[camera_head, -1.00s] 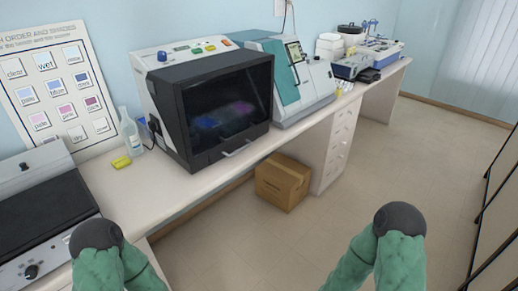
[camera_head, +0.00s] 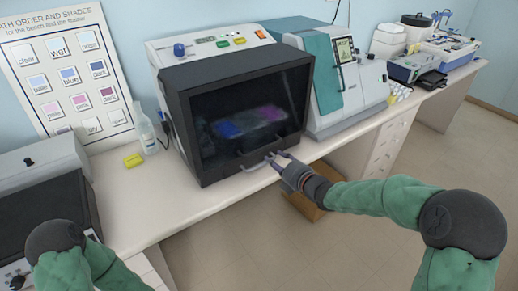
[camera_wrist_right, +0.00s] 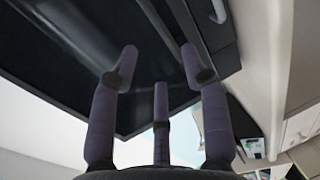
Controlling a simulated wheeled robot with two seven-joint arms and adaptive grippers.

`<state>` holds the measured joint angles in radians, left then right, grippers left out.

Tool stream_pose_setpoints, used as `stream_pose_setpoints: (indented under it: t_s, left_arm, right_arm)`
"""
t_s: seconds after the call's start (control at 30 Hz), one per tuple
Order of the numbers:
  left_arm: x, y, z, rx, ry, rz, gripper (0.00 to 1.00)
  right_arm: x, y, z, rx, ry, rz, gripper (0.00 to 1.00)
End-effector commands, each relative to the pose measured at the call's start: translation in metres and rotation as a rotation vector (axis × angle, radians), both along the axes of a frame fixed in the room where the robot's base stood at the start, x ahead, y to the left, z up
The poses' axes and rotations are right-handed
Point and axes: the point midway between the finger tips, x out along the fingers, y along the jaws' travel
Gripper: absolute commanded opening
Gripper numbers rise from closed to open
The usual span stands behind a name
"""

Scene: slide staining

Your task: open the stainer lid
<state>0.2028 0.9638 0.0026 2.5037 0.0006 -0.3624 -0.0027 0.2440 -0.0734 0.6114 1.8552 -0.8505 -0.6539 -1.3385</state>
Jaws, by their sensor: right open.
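The stainer (camera_head: 215,42) stands on the bench with its dark, see-through lid (camera_head: 200,110) down. A pale bar handle (camera_head: 252,166) runs along the lid's lower front edge. My right gripper (camera_head: 276,158) is at the right end of this handle, with its fingers pointing at the lid. I cannot tell whether it touches the handle. In the right wrist view the gripper (camera_wrist_right: 160,65) has its fingers spread with nothing between them, close under the dark lid (camera_wrist_right: 70,60). Part of a light handle (camera_wrist_right: 218,10) shows at the top there. My left gripper is out of view.
A teal and white machine (camera_head: 340,75) stands close right of the stainer. A squeeze bottle (camera_head: 146,132) and a yellow block (camera_head: 133,160) are to its left. A cardboard box (camera_head: 305,207) is on the floor below, partly hidden by my right arm.

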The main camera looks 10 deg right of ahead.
Motion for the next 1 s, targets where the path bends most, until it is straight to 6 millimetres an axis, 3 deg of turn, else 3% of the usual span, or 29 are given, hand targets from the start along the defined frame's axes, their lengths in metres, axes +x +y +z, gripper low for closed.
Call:
stream_pose_setpoints:
  t_s: [0.17,0.63,1.0]
  left_arm:
    - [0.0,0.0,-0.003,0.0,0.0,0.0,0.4]
    - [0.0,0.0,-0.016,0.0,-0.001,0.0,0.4]
    - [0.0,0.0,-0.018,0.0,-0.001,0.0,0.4]
  right_arm:
    - [0.013,0.005,-0.001,-0.014,-0.012,0.006,0.46]
    - [0.082,0.03,-0.017,-0.01,-0.01,0.005,0.46]
    - [0.099,0.036,-0.019,-0.009,-0.009,0.002,0.46]
